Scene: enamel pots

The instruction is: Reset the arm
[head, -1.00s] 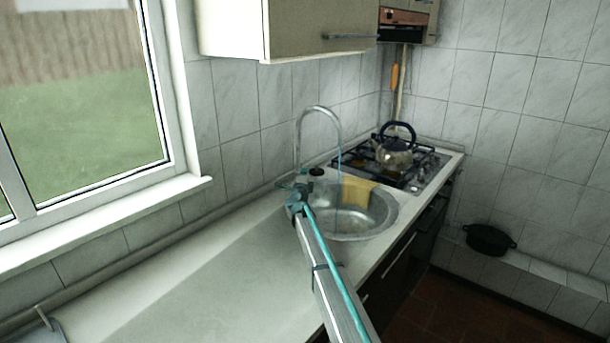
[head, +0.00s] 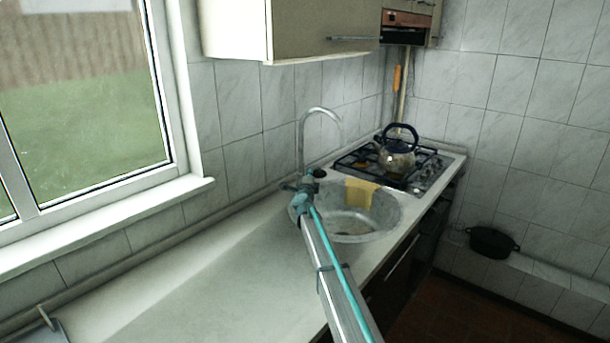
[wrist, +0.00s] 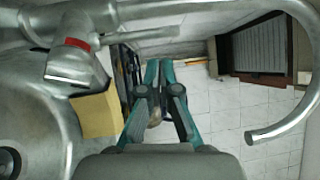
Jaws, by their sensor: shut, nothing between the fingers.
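My gripper (head: 303,190) is at the far end of my arm, above the counter by the near left rim of the sink. In the wrist view its two teal and grey fingers (wrist: 160,68) are together, with nothing between them. The metal tap (head: 321,109) arches over the sink behind my gripper. In the wrist view the tap's body with a red mark (wrist: 78,44) is at upper left, and its curved spout (wrist: 266,132) is at right, apart from the fingers. No water shows at the spout.
The round sink (head: 385,217) has a yellow cloth (head: 360,191) on its far rim. A kettle (head: 396,158) stands on the gas stove (head: 430,172) beyond. A black pot (head: 491,242) sits on the tiled ledge at right. A cabinet (head: 310,30) hangs above.

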